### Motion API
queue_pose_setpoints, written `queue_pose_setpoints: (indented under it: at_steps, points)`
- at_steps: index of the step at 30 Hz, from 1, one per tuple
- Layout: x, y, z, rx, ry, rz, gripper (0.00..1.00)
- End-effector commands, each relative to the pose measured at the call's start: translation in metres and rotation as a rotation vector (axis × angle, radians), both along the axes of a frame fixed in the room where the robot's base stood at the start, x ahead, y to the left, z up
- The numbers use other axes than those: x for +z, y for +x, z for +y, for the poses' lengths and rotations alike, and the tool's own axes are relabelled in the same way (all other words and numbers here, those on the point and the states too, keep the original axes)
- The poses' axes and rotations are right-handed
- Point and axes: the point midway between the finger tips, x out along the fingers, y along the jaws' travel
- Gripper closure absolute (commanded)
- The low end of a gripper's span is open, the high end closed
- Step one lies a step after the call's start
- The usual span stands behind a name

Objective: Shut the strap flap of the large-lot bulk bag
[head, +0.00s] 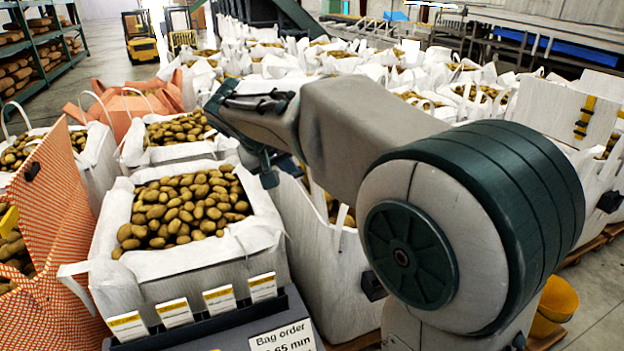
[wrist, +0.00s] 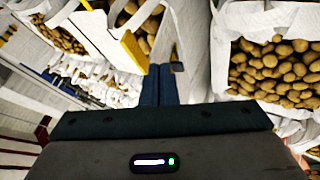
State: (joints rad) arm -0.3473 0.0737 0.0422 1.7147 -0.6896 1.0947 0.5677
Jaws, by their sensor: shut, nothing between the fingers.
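No label in view clearly marks which bag is the large-lot bulk bag. At the right of the head view a white bag has a raised white flap (head: 562,108) with a yellow and black strap. At the left an orange-checked bag has a raised orange-checked flap (head: 52,205) with a small black clip. My gripper, in the wrist view (wrist: 160,72), is shut and empty. Its fingertips are beside a pale panel with a small black clasp (wrist: 177,67); I cannot tell whether they touch. A white panel with a yellow edge (wrist: 133,52) lies left of the fingers.
An open white bag full of potatoes (head: 185,208) stands in front, behind a sign reading "Bag order" (head: 282,338) and several cards. Many more filled bags stand behind. A yellow bucket (head: 553,305) is at lower right. My arm hides much of the middle.

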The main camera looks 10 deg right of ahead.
Motion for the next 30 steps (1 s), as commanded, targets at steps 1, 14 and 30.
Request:
queue_pose_setpoints:
  at_steps: [1, 14, 30]
  points:
    - [-0.002, 0.003, 0.000, -0.001, -0.002, -0.003, 1.00]
    - [-0.063, 0.041, -0.034, -0.002, -0.002, 0.001, 1.00]
    - [-0.068, 0.057, -0.079, -0.001, 0.000, -0.001, 1.00]
